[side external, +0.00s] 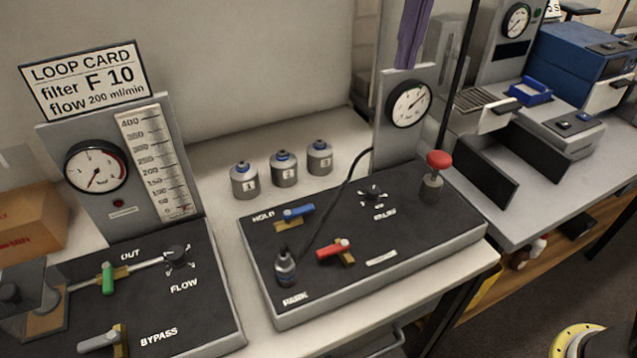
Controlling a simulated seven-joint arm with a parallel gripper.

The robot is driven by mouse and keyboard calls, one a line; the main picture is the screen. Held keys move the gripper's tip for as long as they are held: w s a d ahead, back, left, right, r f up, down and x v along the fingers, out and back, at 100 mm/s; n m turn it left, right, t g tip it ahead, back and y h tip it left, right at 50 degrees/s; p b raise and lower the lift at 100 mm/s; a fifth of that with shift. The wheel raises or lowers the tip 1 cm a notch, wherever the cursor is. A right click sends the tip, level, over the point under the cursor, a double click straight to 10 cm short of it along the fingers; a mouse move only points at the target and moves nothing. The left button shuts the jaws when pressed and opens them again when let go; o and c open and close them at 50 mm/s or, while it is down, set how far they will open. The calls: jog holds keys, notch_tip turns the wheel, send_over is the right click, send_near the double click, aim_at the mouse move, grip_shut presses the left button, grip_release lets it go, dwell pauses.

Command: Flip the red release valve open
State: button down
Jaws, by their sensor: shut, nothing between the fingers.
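The red valve lever (333,249) sits on a brass fitting (346,259) on the black-topped right panel. Its handle lies across the fitting and points left and slightly down to a rounded red end. I cannot read which of the two red parts is labelled release.
A black tube (336,188) arches over the panel's middle. A gauge (408,103) rises behind. Several grey canisters (284,169) stand left of it. The left panel has a green lever (107,279).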

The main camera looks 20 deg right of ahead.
aim_at(333, 250)
jog(key=w+a+f+n+g+h, duration=0.1)
jog(key=w+a+f, duration=0.3)
jog(key=a+f, duration=1)
notch_tip(333, 250, down, 3)
jog(key=shift+f+n+g, duration=0.1)
jog(key=shift+n+g, duration=0.5)
jog(key=shift+g, duration=0.2)
jog(key=shift+f, duration=0.1)
jog(key=x, duration=0.9)
jog(key=shift+s+d+f, duration=0.15)
jog(key=shift+s+f, duration=0.05)
jog(key=shift+f, duration=0.15)
jog(key=s, duration=0.2)
jog(key=shift+s, duration=0.95)
